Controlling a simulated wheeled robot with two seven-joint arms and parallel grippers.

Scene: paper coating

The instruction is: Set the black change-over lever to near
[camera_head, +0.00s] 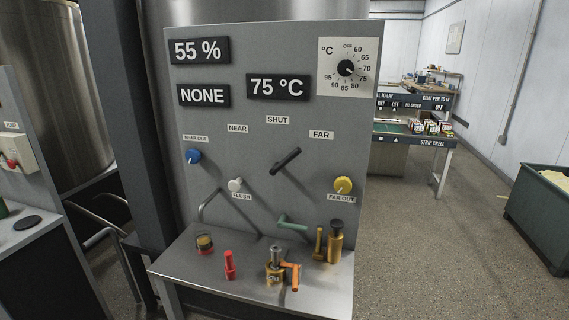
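The black change-over lever (286,160) is on the grey upright panel (220,225). It is tilted, with its upper end to the right, toward the FAR label (320,134). The SHUT label (277,119) is above it and the NEAR label (237,128) is to its upper left. Neither of my grippers is in view.
A blue knob (193,155), a white knob (235,185) and a yellow knob (343,185) surround the lever. A green handle (292,223) sticks out below. Red, orange and brass fittings stand on the metal shelf (200,270). A temperature dial (347,68) is at upper right.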

